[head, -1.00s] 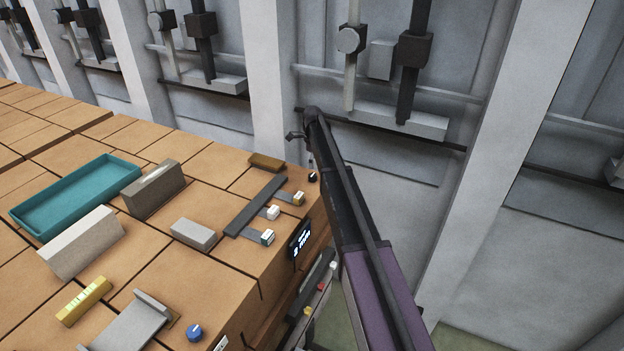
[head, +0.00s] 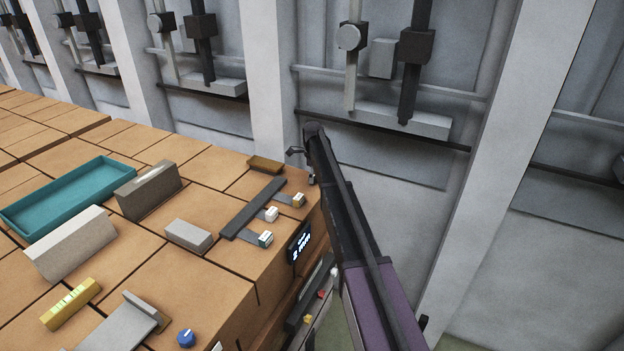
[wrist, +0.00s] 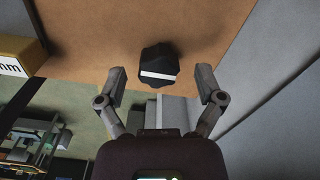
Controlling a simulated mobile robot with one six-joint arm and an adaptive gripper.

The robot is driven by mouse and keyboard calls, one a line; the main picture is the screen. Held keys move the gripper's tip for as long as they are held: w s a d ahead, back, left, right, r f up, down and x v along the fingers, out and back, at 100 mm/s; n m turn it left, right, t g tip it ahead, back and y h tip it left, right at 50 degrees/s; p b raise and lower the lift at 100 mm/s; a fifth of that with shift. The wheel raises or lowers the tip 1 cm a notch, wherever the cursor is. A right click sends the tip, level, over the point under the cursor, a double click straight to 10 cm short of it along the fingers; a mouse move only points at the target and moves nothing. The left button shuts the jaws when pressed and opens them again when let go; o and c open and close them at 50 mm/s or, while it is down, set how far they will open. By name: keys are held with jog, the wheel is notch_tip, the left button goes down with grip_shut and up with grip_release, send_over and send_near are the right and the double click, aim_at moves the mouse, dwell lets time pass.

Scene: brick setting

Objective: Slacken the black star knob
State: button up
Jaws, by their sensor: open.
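The black star knob (wrist: 158,65) shows in the wrist view on the tan brick-like surface, with a white bar across it. My gripper (wrist: 161,74) is open, with one finger on each side of the knob in the picture. I see gaps between both fingers and the knob; how far the tips are above it I cannot tell. In the head view my gripper (head: 303,160) is at the far right corner of the bench, and the knob there is hidden by it or too small to make out.
On the bench (head: 225,270) are a teal tray (head: 25,213), grey blocks (head: 188,236), a dark bar with small labelled blocks (head: 265,238) and a blue knob (head: 186,338). A small display (head: 300,243) is on the bench's side. A grey wall with rails (head: 400,120) stands close behind my gripper.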

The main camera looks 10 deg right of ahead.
jog(key=c, duration=1.1)
jog(key=shift+a, duration=0.1)
jog(key=shift+c, duration=0.2)
